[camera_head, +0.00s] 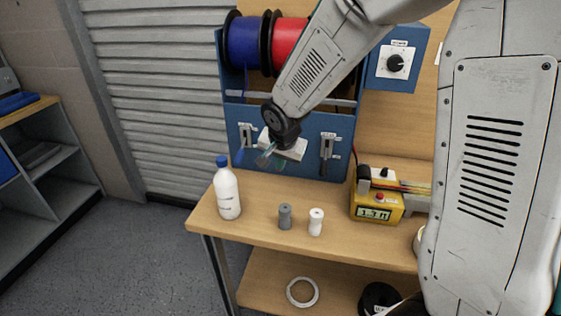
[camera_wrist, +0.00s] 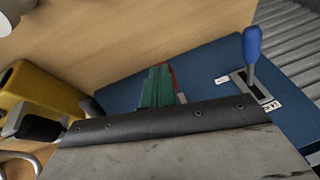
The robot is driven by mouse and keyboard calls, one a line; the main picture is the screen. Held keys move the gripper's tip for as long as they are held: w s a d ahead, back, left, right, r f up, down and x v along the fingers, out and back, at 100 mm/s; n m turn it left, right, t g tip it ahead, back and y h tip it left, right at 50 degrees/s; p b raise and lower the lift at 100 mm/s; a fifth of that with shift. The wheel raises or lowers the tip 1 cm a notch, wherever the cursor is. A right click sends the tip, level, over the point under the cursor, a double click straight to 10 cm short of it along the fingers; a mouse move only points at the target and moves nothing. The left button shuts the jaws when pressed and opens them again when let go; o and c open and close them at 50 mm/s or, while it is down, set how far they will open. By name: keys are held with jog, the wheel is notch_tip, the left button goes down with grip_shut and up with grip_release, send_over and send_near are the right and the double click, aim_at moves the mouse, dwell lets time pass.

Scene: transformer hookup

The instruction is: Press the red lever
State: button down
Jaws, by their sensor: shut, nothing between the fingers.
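My gripper (camera_head: 266,158) is shut and empty, with greenish fingertips in front of the blue panel (camera_head: 228,120), between its two lever slots. In the wrist view the green fingers (camera_wrist: 157,88) show above the dark edge of my wrist. A thin red strip (camera_wrist: 173,75) shows beside and behind them; I cannot tell if it is the red lever or a wire. The blue lever (camera_wrist: 252,45) stands at the right there, apart from my fingers. In the head view the right slot (camera_head: 327,150) is visible, but no red handle can be made out.
A white bottle with blue cap (camera_head: 228,190), a grey cylinder (camera_head: 285,216) and a white cylinder (camera_head: 316,222) stand on the wooden table (camera_head: 262,238). A yellow meter (camera_head: 378,207) is at right. Blue (camera_head: 243,45) and red (camera_head: 289,42) spools sit above the panel.

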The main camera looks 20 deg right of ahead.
jog(key=shift+s+f, duration=0.2)
jog(key=shift+f, duration=0.1)
jog(key=shift+r, duration=0.1)
jog(key=s+a+r, duration=0.4)
jog(key=s+r, duration=0.3)
jog(key=s, duration=0.3)
jog(key=shift+a, duration=0.15)
jog(key=s+d+r+n+g, duration=0.1)
jog(key=s+d+r+n, duration=0.3)
jog(key=s, duration=0.7)
jog(key=s+d+r+n+g+y, duration=0.1)
jog(key=s+d+r+n, duration=0.3)
jog(key=s, duration=0.6)
jog(key=shift+s+g, duration=0.35)
jog(key=shift+g, duration=0.15)
